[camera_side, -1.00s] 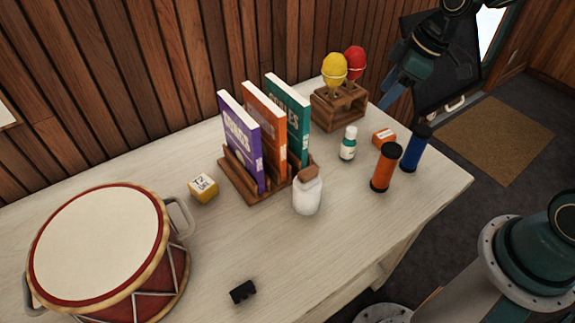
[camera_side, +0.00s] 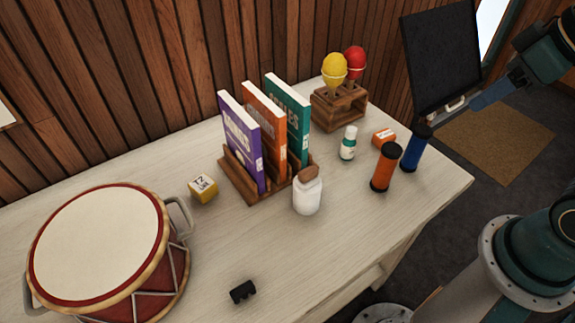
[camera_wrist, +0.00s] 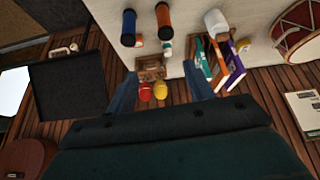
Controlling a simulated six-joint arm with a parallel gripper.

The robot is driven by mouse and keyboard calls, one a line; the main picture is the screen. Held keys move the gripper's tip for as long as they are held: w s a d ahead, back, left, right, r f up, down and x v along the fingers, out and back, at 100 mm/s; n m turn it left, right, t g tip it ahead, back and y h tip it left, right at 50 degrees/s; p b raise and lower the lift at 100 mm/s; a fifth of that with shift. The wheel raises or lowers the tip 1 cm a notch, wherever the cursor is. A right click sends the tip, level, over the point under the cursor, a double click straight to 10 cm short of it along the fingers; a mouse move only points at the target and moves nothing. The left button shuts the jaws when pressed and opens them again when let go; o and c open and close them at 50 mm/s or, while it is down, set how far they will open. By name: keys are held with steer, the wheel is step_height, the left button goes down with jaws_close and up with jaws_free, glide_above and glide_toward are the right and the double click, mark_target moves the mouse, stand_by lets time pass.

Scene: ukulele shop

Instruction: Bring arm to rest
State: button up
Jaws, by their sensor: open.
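My gripper (camera_side: 478,100) is at the upper right in the side view, off the table's right end and in front of a black panel. In the wrist view my gripper (camera_wrist: 162,92) shows two blue fingers spread wide apart with nothing held between them. The maracas, one yellow (camera_side: 334,70) and one red (camera_side: 355,60), stand in a wooden holder (camera_side: 325,115). In the wrist view the holder and maracas appear between the fingers but lie beyond them, untouched.
The table (camera_side: 250,255) holds a drum (camera_side: 95,245), a book rack (camera_side: 240,180), a white jar (camera_side: 307,196), a small bottle (camera_side: 348,144), an orange cylinder (camera_side: 385,168) and a blue cylinder (camera_side: 416,150). The black panel (camera_side: 440,60) stands behind the table's right end. A brown mat (camera_side: 500,140) lies on the floor.

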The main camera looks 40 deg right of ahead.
steer(key=shift+s+d+m, duration=0.1)
steer(key=shift+s+m, duration=0.3)
steer(key=shift+s, duration=0.6)
